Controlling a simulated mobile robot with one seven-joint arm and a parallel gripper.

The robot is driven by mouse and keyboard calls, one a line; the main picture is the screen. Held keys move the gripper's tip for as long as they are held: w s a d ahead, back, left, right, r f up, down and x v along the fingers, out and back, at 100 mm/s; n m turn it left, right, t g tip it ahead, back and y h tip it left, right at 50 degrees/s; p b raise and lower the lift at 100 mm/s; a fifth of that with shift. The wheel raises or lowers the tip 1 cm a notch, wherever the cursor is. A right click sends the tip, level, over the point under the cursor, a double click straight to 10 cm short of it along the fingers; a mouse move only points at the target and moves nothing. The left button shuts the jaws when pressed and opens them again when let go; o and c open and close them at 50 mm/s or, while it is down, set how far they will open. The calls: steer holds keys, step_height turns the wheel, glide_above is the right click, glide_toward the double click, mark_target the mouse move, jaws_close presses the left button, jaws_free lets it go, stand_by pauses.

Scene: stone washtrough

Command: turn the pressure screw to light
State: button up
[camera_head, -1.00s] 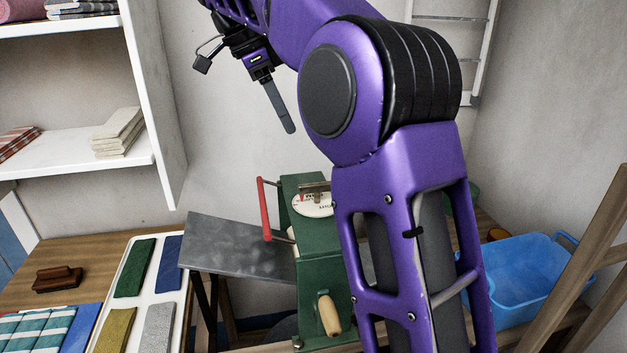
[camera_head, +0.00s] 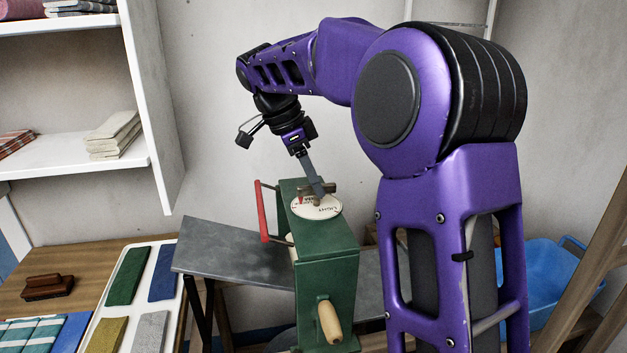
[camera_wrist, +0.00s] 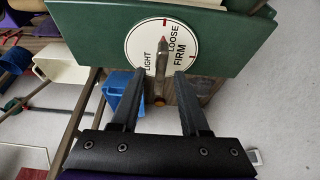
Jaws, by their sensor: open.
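The pressure screw sits on top of the green mangle (camera_head: 327,256), on a round white dial (camera_wrist: 140,42) marked LIGHT, LOOSE and FIRM. Its bar handle (camera_wrist: 161,62) carries a red pointer tip, which lies near the word LOOSE in the wrist view. My gripper (camera_head: 319,193) reaches down over the dial from above. In the wrist view my gripper (camera_wrist: 160,75) is open, with one finger on each side of the bar. I cannot tell whether either finger touches it. In the head view the fingers partly hide the bar and dial.
The mangle has a red lever (camera_head: 262,212) on its left and a wooden crank grip (camera_head: 329,322) in front. A grey board (camera_head: 230,250) extends left of it. A blue tub (camera_head: 548,275) stands at right. A tray of coloured cloths (camera_head: 108,305) lies at left.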

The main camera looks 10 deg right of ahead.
jaws_close()
stand_by(0.5)
